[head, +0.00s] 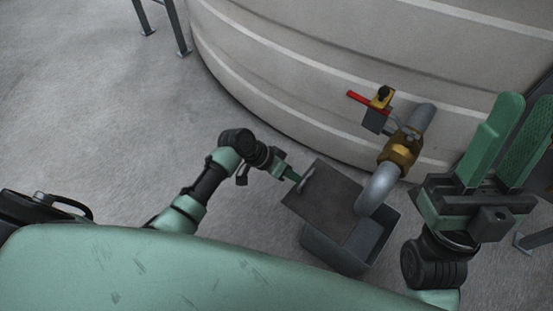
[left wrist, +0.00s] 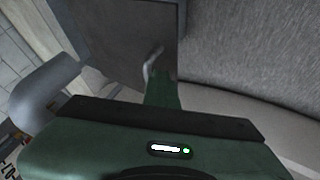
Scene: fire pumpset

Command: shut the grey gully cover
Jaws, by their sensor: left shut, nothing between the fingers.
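The grey gully cover (head: 335,200) is a dark flat plate over the left part of the grey gully box (head: 330,251). The box's right part is uncovered beside the pipe. A light bar handle (head: 307,180) stands near the cover's left edge. My left gripper (head: 296,177) is shut and empty, its tip right at the handle; I cannot tell whether they touch. In the left wrist view the cover (left wrist: 115,30) and handle (left wrist: 152,60) lie just beyond the green fingers (left wrist: 163,88). My right gripper (head: 528,102) is open and empty, right of the box.
A grey bent pipe (head: 379,190) comes down into the box's open side from a brass valve fitting (head: 399,153). Above it is a red lever (head: 357,97). A large pale tank (head: 290,75) stands behind. Bare concrete floor (head: 110,110) lies to the left.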

